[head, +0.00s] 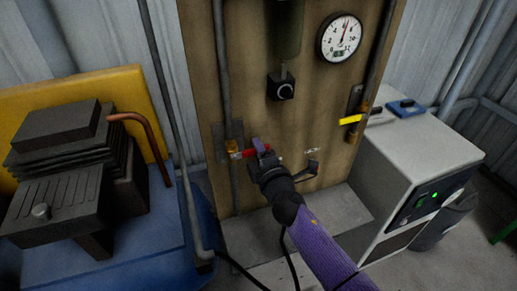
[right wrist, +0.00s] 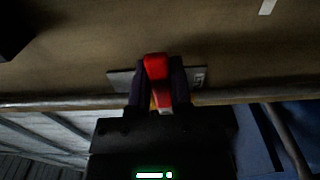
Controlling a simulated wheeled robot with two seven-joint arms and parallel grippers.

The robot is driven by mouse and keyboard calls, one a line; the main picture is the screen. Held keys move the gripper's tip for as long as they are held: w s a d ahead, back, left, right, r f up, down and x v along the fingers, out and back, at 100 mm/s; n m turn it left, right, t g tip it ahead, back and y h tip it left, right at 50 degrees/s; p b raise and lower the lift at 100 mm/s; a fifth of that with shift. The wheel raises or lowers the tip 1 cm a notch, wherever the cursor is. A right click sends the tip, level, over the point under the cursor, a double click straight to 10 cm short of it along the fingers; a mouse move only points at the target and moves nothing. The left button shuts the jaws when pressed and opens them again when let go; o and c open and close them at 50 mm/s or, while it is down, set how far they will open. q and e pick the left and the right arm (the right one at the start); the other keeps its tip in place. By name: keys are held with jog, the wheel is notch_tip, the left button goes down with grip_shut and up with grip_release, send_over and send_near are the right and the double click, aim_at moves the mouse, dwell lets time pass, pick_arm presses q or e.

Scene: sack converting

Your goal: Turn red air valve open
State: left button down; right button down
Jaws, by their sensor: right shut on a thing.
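The red air valve handle (head: 248,153) sits on a pipe at the lower left of the brown board, beside a brass fitting (head: 232,147). In the head view the handle lies roughly crosswise to the upright pipe. My right gripper (head: 261,150) is at the handle, its fingers around it. In the right wrist view the red handle (right wrist: 156,68) sits between the two dark fingers of my right gripper (right wrist: 158,85), which is shut on it. Part of the handle is hidden by the fingers. My left gripper is not in view.
A gauge (head: 339,37) and a yellow valve handle (head: 350,119) are on the board (head: 305,110). A black-capped unit (head: 281,88) hangs above my gripper. A grey cabinet (head: 415,150) stands at right. A dark finned machine (head: 70,160) stands at left.

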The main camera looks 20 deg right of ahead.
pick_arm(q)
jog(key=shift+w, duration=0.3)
